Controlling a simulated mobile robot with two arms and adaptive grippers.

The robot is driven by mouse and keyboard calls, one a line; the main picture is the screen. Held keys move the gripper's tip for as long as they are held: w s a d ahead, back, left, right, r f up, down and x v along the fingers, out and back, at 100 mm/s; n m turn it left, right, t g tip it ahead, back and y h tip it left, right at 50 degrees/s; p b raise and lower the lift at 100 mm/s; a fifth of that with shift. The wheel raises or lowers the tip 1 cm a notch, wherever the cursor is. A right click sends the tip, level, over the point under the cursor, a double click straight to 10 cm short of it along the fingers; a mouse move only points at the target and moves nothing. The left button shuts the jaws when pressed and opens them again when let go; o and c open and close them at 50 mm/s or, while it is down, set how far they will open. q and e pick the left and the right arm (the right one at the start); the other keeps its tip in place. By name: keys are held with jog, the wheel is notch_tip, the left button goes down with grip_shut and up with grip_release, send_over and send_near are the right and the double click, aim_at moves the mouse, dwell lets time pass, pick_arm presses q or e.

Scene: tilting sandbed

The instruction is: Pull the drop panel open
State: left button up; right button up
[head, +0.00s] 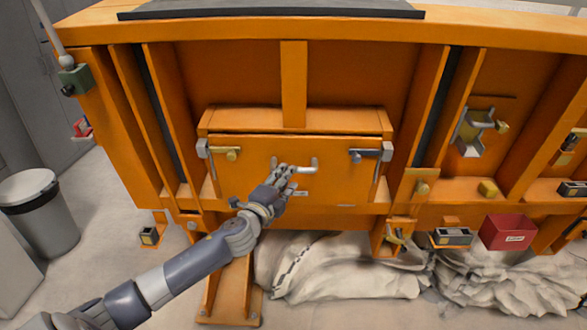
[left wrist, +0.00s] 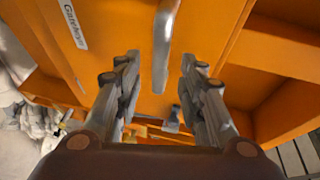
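The drop panel (head: 330,178) is an orange flap in the middle of the orange machine's front and looks closed. A pale metal bar handle (head: 303,169) is fixed on it; it also shows in the left wrist view (left wrist: 163,45). My left gripper (head: 287,172) is at the handle's left part and hides some of it. In the left wrist view my left gripper (left wrist: 158,65) has its two fingers apart, and the handle lines up with the gap between them. I cannot tell how deep the handle sits between the fingers. My right gripper is not in view.
Latches with brass knobs sit at the panel's upper left (head: 232,155) and upper right (head: 356,157). Pale sacks (head: 330,268) lie on the floor below. A red box (head: 508,232) is at the right, and a grey bin (head: 42,215) stands at the left.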

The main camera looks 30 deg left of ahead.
pick_arm(q)
jog(key=w, duration=0.4)
jog(key=shift+w+a+p, duration=0.25)
jog(key=shift+a+p, duration=0.05)
jog(key=shift+p, duration=0.05)
jog(key=shift+w+a, duration=0.1)
jog(key=shift+w, duration=0.25)
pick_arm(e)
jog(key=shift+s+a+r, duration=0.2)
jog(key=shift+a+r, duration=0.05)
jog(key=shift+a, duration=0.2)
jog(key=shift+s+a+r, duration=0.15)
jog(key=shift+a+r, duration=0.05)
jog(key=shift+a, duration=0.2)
pick_arm(q)
jog(key=c, duration=0.7)
jog(key=shift+f, duration=0.1)
grip_shut()
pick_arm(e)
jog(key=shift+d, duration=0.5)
